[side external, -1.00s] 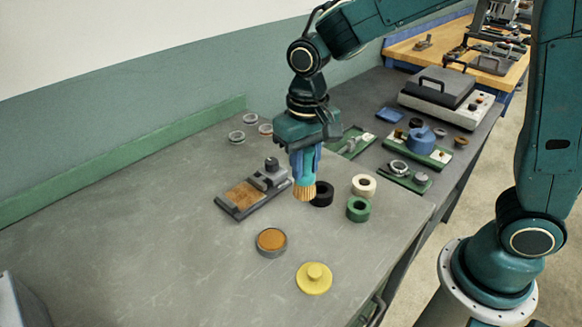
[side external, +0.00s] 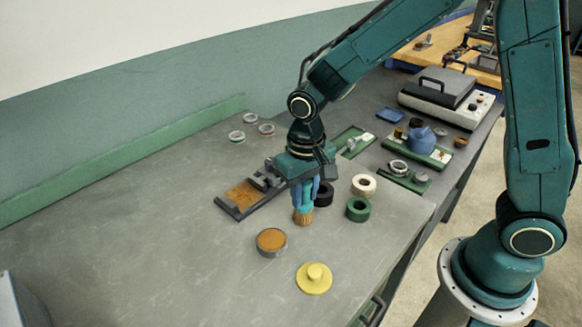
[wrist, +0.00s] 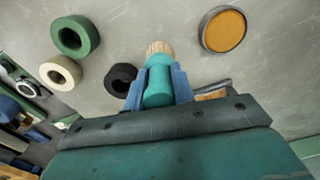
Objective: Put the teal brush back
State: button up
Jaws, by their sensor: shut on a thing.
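The teal brush (side external: 305,205) has a teal handle and tan bristles that point down. My gripper (side external: 304,194) is shut on its handle and holds it upright, bristles close to the bench top. I cannot tell whether the bristles touch the bench. In the wrist view the brush (wrist: 158,80) sits between the two blue fingers of my gripper (wrist: 160,88). My gripper hides part of the grey device with a tan plate (side external: 240,194) behind it.
A black ring (side external: 324,195), a white ring (side external: 364,186) and a green ring (side external: 358,209) lie right of the brush. An orange-topped round tin (side external: 271,241) and a yellow knobbed disc (side external: 314,278) lie in front.

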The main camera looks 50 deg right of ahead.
jog(key=shift+f, duration=0.2)
jog(key=o, duration=1)
jog(key=shift+r, duration=0.1)
notch_tip(320, 180, up, 12)
jog(key=shift+r, duration=0.1)
jog(key=shift+s, duration=0.1)
dwell(0.6)
jog(key=shift+s+d+r+n+t, duration=0.35)
jog(key=shift+s+d+r+t, duration=1)
jog(key=shift+s, duration=1.55)
jog(key=shift+s+d+r+n+t, duration=0.55)
jog(key=shift+s+d, duration=1.45)
jog(key=shift+s, duration=0.9)
jog(key=shift+s+d+r+n+t, duration=0.2)
jog(key=shift+s+d+r+t, duration=1.15)
jog(key=shift+s, duration=1.55)
